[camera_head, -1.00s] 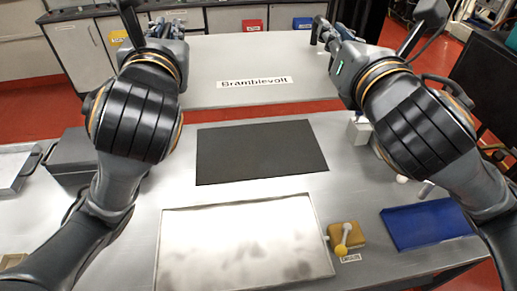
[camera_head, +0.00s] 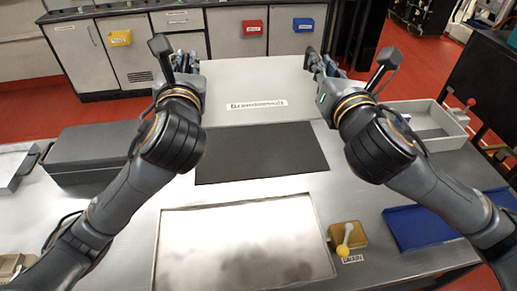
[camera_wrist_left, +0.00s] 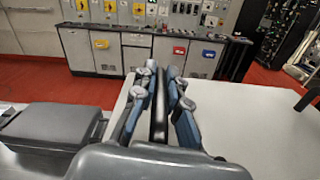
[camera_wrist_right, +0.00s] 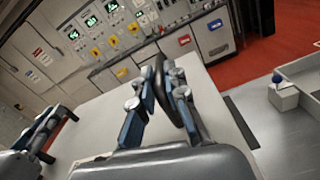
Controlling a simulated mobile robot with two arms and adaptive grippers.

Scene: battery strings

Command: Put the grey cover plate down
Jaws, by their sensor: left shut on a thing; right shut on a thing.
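The grey cover plate (camera_head: 255,82), with a white label lettered "Bramblevolt", is level at the far side of the bench in the head view. My left gripper (camera_head: 186,62) is at its left edge and my right gripper (camera_head: 316,64) at its right edge. In the left wrist view my left gripper (camera_wrist_left: 158,88) is shut on a dark handle bar (camera_wrist_left: 159,112). In the right wrist view my right gripper (camera_wrist_right: 163,85) is shut on another dark bar (camera_wrist_right: 178,108). The plate's near edge is close to a dark rectangle (camera_head: 260,153). I cannot tell whether the plate touches anything beneath.
A shiny sheet-like panel (camera_head: 240,245) lies nearest me. A dark grey box (camera_head: 90,155) is at left. A yellow block with a knob (camera_head: 346,234), a blue tray (camera_head: 425,226) and a grey tray (camera_head: 428,120) are at right. Cabinets (camera_head: 225,40) stand behind, across red floor.

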